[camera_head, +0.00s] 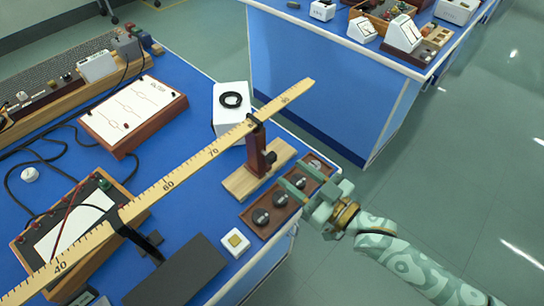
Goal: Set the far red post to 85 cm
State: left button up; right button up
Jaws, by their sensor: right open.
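The far red post (259,148) stands upright on a wooden base block (240,184) and carries the long yellow rule (190,170). A dark knob (271,158) sits on the post's right side. The black clip at its top crosses the rule between the 70 label and the label near the far end, around 80; the exact mark is hidden. My right gripper (291,185) is open and empty, just right of the base block and over a tray of weights (258,232), apart from the knob. My left gripper is not in view.
A black support (142,243) holds the rule nearer its lower-left end. A white box with a black ring (231,116) stands behind the rule. A small white block (235,243) lies near the front edge. A second blue bench (310,75) stands across an open floor gap.

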aim_at(274, 160)
jog(key=b+x, duration=0.1)
jog(key=x, duration=0.6)
jog(key=shift+w+a, duration=0.3)
grip_shut()
jog(key=w+d, duration=0.2)
jog(key=d, duration=0.1)
jog(key=shift+w, duration=0.4)
